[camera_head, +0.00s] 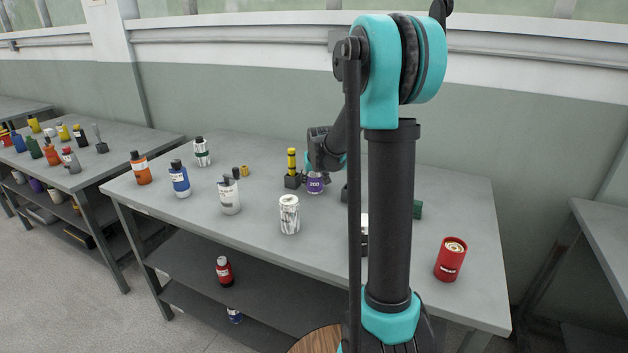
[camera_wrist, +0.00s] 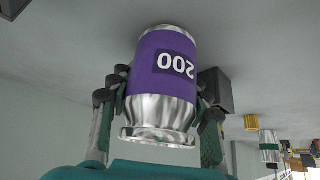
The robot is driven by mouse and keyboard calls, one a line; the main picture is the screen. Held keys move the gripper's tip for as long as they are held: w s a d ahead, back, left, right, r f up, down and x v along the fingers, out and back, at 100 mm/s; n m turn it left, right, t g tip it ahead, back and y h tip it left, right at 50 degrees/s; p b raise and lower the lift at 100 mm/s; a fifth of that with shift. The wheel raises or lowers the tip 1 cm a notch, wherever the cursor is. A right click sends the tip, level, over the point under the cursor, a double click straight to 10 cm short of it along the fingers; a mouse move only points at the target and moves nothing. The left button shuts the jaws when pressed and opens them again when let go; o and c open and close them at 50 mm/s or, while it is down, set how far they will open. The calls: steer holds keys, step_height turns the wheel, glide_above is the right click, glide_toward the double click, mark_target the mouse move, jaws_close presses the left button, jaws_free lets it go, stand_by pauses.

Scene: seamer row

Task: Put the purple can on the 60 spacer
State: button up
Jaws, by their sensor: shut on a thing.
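The purple can (camera_head: 315,184) is a silver can with a purple band marked 200. It is near the back middle of the table, beside a dark block. In the wrist view the purple can (camera_wrist: 150,60) fills the middle, its label upside down in the picture. My gripper (camera_wrist: 160,108) is shut on it, with one finger on each side. I cannot tell whether its base touches the table. No spacer marked 60 can be made out; my arm hides part of the table.
The dark block (camera_head: 292,181) with a yellow-black cylinder stands just left of the can. A silver can (camera_head: 289,214) stands in front. A red can (camera_head: 450,259) is at the right. Several bottles and a small yellow piece (camera_head: 244,170) are at the left. The table (camera_head: 260,250) has bare room in front.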

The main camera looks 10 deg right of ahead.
steer(key=o, duration=1)
